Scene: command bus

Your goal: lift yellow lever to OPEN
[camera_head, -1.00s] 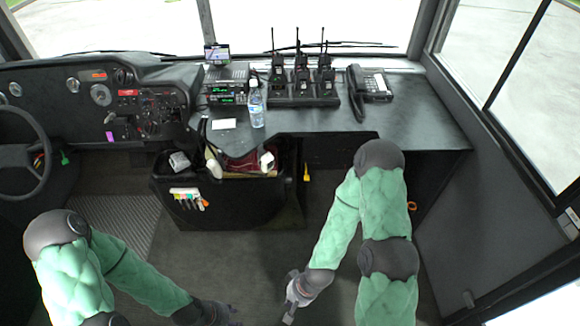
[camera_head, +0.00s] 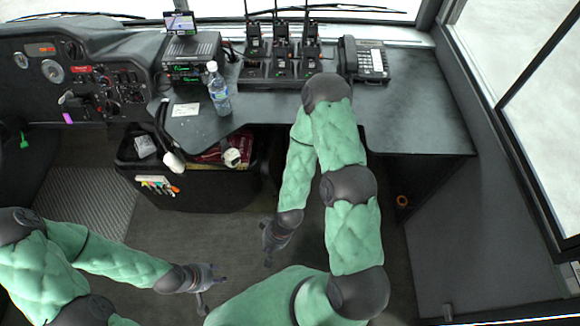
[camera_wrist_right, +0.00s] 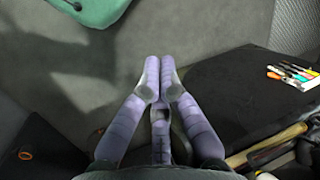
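The yellow lever does not show in the current head view; my right arm covers the area beside the black bin. It is not in the right wrist view either. My right gripper (camera_head: 267,256) hangs over the floor in front of the bin; the right wrist view shows its fingers (camera_wrist_right: 160,62) together with nothing between them. My left gripper (camera_head: 214,290) is low over the floor at the lower left, its fingers spread and empty.
A black bin (camera_head: 200,196) with markers on its front stands under the desk. A water bottle (camera_head: 219,92), radios (camera_head: 282,55) and a phone (camera_head: 364,60) stand on the desk (camera_head: 415,115). An orange ring (camera_head: 402,201) is on the right panel. The floor between is clear.

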